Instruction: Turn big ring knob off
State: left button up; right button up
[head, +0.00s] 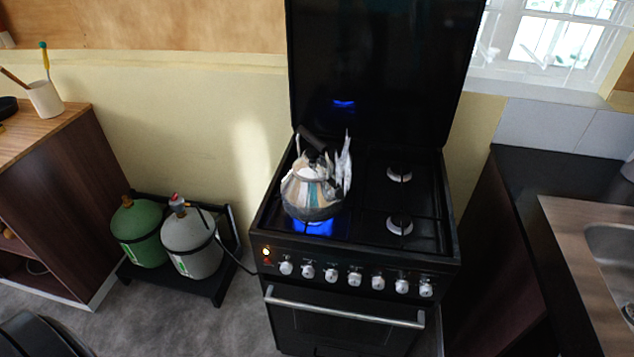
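The black stove (452,245) stands in the middle of the head view with its lid raised. A row of several white knobs (354,279) runs along its front panel; the small markings are too small to read, so I cannot tell which one is the big ring knob. A blue flame (318,229) burns on the front left burner under a striped kettle (312,200) with a dark handle. White steam-like wisps rise at the kettle's right side. Neither of my grippers is in view.
A silver oven handle (345,307) crosses the stove below the knobs. A green gas cylinder (138,232) and a grey one (190,245) stand left of the stove. A dark counter (530,195) with a sink is at right. Grey floor lies at front left.

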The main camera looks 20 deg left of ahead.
aim_at(287, 267)
jog(key=j+u, duration=0.1)
jog(key=u, duration=0.85)
jog(key=k+j, duration=0.05)
